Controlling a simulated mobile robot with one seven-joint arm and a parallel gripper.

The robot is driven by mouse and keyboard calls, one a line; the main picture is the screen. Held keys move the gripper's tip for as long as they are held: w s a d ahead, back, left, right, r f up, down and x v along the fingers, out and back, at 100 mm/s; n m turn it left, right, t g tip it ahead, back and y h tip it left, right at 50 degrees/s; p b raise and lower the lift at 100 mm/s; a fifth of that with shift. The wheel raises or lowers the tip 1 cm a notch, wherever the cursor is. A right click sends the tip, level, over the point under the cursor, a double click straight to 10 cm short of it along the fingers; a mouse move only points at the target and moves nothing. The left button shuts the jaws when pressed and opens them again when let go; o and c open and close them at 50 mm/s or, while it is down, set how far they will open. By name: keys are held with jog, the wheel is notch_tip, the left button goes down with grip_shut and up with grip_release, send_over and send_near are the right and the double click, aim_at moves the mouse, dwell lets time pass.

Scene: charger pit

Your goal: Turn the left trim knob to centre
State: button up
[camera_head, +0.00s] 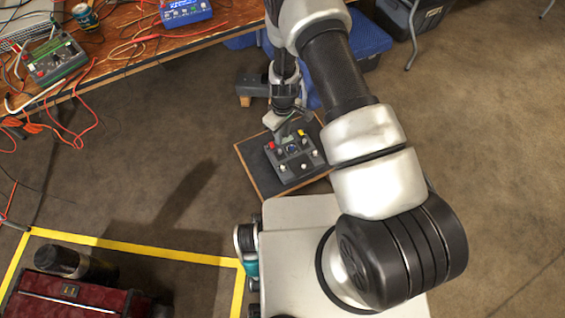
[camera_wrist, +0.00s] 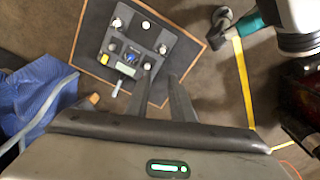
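A dark grey control box (camera_head: 290,157) with several small knobs, a red button (camera_head: 270,146) and a yellow one (camera_head: 301,133) lies on a dark, wood-edged board (camera_head: 258,178). The box also shows in the wrist view (camera_wrist: 128,46), with pale round knobs, a small screen and a lever. I cannot tell which knob is the left trim knob or where it points. My gripper (camera_wrist: 160,78) is open, its two fingers apart with nothing between them. The fingertips are near the box's edge in the wrist view; contact cannot be told.
A wooden table (camera_head: 130,55) with cables and a green box (camera_head: 55,62) stands at upper left. A blue covered thing (camera_head: 368,38) is behind my arm. Yellow floor tape (camera_head: 130,244) surrounds a dark red case (camera_head: 75,297) at lower left. Floor left of the board is clear.

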aim_at(283, 167)
jog(key=f+b, duration=0.1)
jog(key=f, duration=0.6)
jog(key=f+b, duration=0.2)
jog(key=f, duration=0.4)
jog(key=s+f+b, duration=0.1)
jog(key=f, duration=0.6)
jog(key=shift+f+b, duration=0.3)
jog(key=shift+b, duration=0.1)
jog(key=shift+d, duration=0.1)
grip_shut()
